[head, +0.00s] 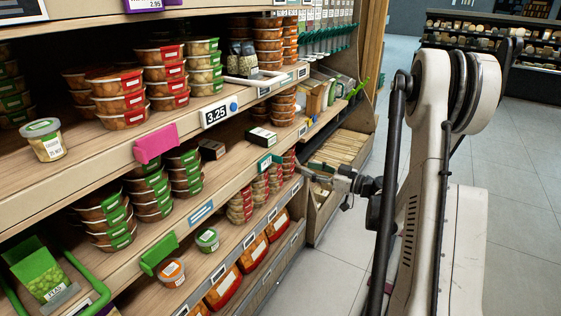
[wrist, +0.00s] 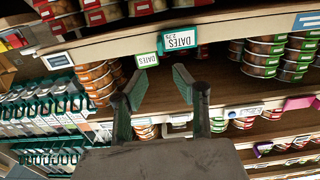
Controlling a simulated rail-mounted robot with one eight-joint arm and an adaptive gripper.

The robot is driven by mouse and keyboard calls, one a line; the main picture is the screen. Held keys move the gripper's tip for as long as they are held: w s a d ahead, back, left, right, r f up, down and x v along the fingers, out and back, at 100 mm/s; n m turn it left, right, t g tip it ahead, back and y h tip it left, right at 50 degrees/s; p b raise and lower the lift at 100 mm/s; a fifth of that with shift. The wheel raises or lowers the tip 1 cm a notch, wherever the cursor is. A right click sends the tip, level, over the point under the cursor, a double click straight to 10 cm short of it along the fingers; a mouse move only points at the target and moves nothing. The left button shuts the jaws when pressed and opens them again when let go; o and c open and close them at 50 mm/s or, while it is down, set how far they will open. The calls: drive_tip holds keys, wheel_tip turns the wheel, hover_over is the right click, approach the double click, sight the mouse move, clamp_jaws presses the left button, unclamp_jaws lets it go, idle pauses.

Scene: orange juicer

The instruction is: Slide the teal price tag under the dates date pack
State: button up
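The teal price tag (head: 265,162) is on the front edge of the middle shelf in the head view. A dark box with a white and green label (head: 262,136), seemingly the date pack, sits on that shelf behind the tag. In the head view my gripper (head: 304,169) is right of the tag, in front of the shelf.
Stacked tubs (head: 241,205) stand close by on the shelf below. A pink tag (head: 155,143) and a green tag (head: 159,253) stick out from shelf edges to the left. A crate (head: 340,152) stands behind my gripper. Open floor (head: 335,258) lies in front of the shelves.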

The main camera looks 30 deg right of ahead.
sight(280, 163)
drive_tip(key=b+x, duration=0.2)
drive_tip(key=x, duration=1)
clamp_jaws()
